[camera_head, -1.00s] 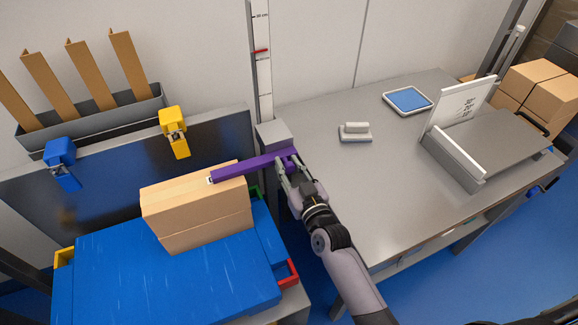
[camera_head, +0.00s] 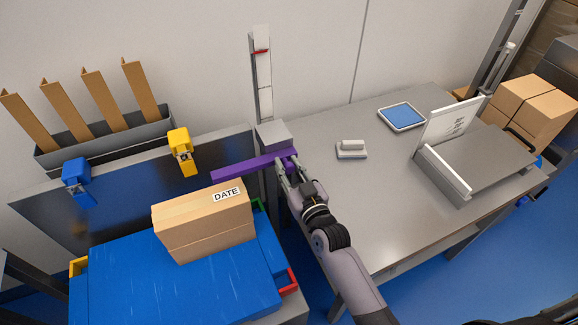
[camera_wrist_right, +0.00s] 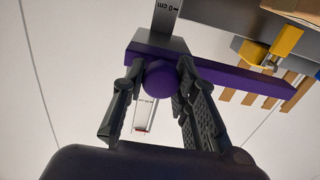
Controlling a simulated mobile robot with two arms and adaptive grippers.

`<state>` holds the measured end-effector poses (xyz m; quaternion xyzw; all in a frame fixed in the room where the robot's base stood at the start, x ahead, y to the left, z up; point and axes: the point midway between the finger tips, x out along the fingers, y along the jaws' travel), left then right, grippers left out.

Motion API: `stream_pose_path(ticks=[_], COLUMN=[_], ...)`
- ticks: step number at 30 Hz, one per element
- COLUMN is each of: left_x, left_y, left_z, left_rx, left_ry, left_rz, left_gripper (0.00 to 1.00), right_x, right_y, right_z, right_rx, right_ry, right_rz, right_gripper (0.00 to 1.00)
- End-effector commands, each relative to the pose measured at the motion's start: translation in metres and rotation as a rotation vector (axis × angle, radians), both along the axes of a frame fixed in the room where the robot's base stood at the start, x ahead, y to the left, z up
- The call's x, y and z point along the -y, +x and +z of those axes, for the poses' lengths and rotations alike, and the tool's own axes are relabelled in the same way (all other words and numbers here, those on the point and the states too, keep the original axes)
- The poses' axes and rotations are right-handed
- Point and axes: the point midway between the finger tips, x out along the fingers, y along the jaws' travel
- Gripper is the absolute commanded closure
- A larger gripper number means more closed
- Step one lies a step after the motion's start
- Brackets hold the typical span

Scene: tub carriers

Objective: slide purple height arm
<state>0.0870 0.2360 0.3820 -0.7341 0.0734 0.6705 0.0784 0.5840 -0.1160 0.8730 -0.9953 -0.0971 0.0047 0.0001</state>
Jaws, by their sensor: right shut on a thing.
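The purple arm (camera_head: 240,165) is a long bar beside the upright white scale post (camera_head: 264,85), reaching left at a level above the cardboard box (camera_head: 205,235). In the head view it passes behind the box's top edge, with a gap showing. My right gripper (camera_head: 287,168) is shut on the purple arm's knob at the post end. In the right wrist view the fingers (camera_wrist_right: 152,100) stand on both sides of the round purple knob (camera_wrist_right: 161,78). A red mark (camera_head: 260,51) is near the post's top. My left gripper is not in view.
The box has a DATE label and lies on a blue surface (camera_head: 170,290). A blue clip (camera_head: 77,182) and a yellow clip (camera_head: 180,150) are on the dark panel behind.

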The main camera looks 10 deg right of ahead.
Motion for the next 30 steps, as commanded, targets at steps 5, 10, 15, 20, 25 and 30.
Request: stream_pose_path(ticks=[5,10,15,20,25,30], left_x=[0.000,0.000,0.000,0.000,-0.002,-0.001], left_y=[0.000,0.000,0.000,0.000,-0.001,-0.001], left_z=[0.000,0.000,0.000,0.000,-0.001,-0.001], left_rx=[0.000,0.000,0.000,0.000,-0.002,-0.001], left_ry=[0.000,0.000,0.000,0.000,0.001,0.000], left_rz=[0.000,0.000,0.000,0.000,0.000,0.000], left_gripper=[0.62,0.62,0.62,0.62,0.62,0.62], right_x=[0.001,0.001,0.001,0.000,0.002,0.007], right_y=[0.003,0.002,0.002,0.001,-0.006,-0.033], right_z=[0.010,0.007,0.005,0.004,0.003,0.002], right_rx=[0.025,0.017,0.013,0.011,0.008,0.006], right_ry=[0.005,0.003,0.002,0.002,0.001,0.000], right_rz=[-0.005,-0.003,-0.003,-0.002,-0.002,-0.001], right_gripper=[0.72,0.60,0.53,0.53,0.53,0.53])
